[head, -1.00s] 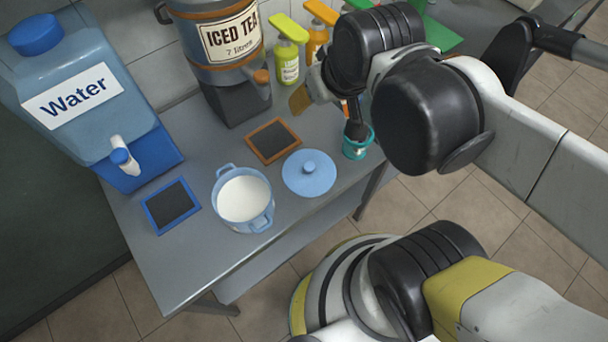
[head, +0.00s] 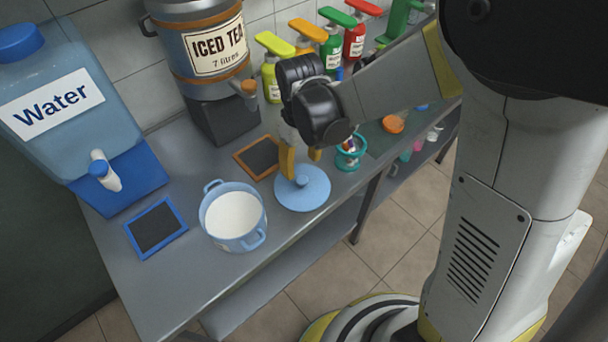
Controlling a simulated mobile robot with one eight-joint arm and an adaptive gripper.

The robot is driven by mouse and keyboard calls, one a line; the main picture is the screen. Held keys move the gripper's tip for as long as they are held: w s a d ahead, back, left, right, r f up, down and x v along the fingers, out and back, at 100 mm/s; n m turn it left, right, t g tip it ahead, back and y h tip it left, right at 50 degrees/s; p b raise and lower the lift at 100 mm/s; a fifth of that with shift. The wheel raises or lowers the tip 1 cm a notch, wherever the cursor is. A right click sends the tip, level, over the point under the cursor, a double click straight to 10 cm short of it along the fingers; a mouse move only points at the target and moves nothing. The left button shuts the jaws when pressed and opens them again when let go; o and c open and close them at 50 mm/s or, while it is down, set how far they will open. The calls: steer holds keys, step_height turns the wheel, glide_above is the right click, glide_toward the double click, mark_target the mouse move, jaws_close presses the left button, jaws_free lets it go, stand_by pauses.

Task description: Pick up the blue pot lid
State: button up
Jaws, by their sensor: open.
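The blue pot lid (head: 301,197) lies flat on the grey table, with its round knob facing up. The blue pot (head: 213,202) stands uncovered to its left, with white contents and two side handles. My gripper (head: 301,167) is over the back part of the lid, pointing down. I cannot tell whether a fingertip touches the lid.
A dark board with a wooden frame (head: 239,156) lies behind the lid, and a teal cup (head: 350,158) stands right of it. A blue-framed board (head: 134,226), water dispenser (head: 60,90) and iced tea dispenser (head: 205,75) are left and behind. Several pump bottles (head: 270,78) line the wall.

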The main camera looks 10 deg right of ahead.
mark_target(302, 180)
step_height(302, 180, down, 8)
steer(key=b, duration=0.4)
steer(key=shift+r, duration=0.1)
jaws_close()
